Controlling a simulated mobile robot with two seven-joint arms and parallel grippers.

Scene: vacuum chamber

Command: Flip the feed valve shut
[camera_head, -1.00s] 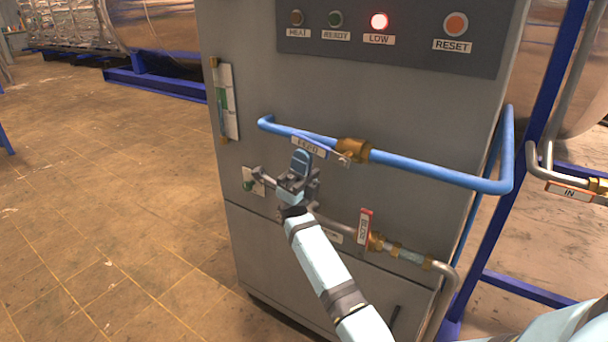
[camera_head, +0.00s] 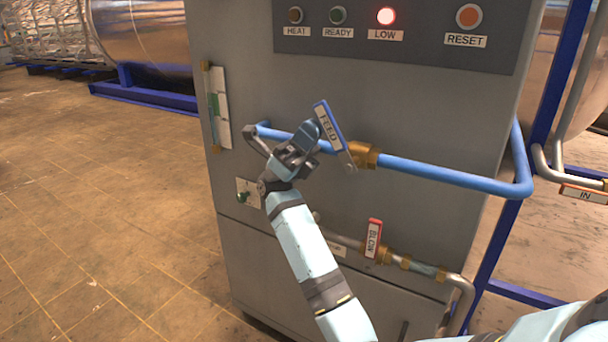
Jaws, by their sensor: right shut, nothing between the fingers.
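The feed valve is a brass body (camera_head: 363,155) on a blue pipe (camera_head: 430,171) across the grey cabinet. Its blue handle (camera_head: 329,128), with a white plate lettered FEED, rises up and to the left from the valve, steeply tilted against the pipe. My right gripper (camera_head: 310,132) is shut and empty, just left of the handle, with its fingers up against or very near the handle's left side; I cannot tell whether they touch. It covers part of the blue pipe. My left gripper is not in view.
The cabinet's panel has dark HEAT and READY lamps, a lit red LOW lamp (camera_head: 386,17) and an orange RESET button (camera_head: 469,16). A red BLOW handle (camera_head: 373,239) stands upright on the lower pipe. A sight gauge (camera_head: 217,107) is at the left. Floor at left is clear.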

